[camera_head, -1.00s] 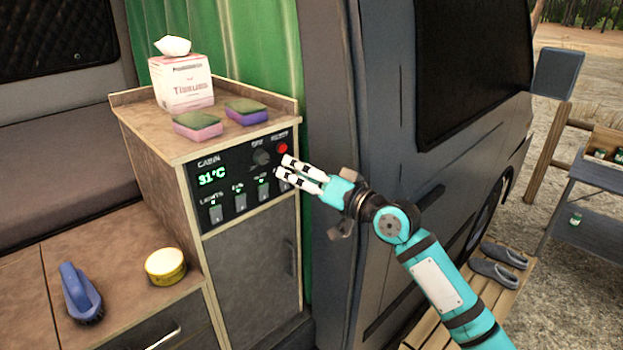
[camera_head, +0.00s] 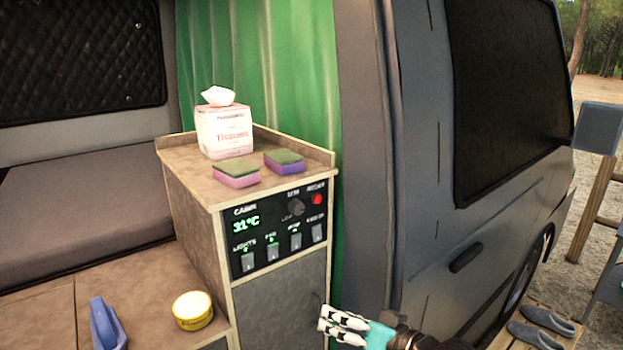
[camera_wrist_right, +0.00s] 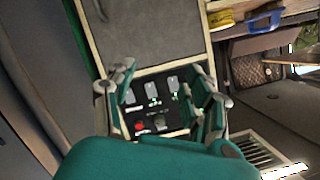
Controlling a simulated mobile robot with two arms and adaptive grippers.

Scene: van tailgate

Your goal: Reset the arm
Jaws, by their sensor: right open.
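My right gripper (camera_head: 326,318) is low in the head view, in front of the cabinet door and below the control panel (camera_head: 275,236). It is open and holds nothing. In the right wrist view the open fingers (camera_wrist_right: 168,92) frame the same panel, with its switches and red button (camera_wrist_right: 140,127), and are apart from it. In the head view the panel reads 31°C, and its red button (camera_head: 317,199) is at the upper right. Most of my right arm is below the picture. My left gripper is not in view.
A tissue box (camera_head: 225,132), a pink sponge (camera_head: 237,176) and a purple sponge (camera_head: 284,162) stand on the cabinet top. A yellow tin (camera_head: 192,310) and a blue brush (camera_head: 106,325) are on the lower counter. The van's side (camera_head: 440,230) is close on the right.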

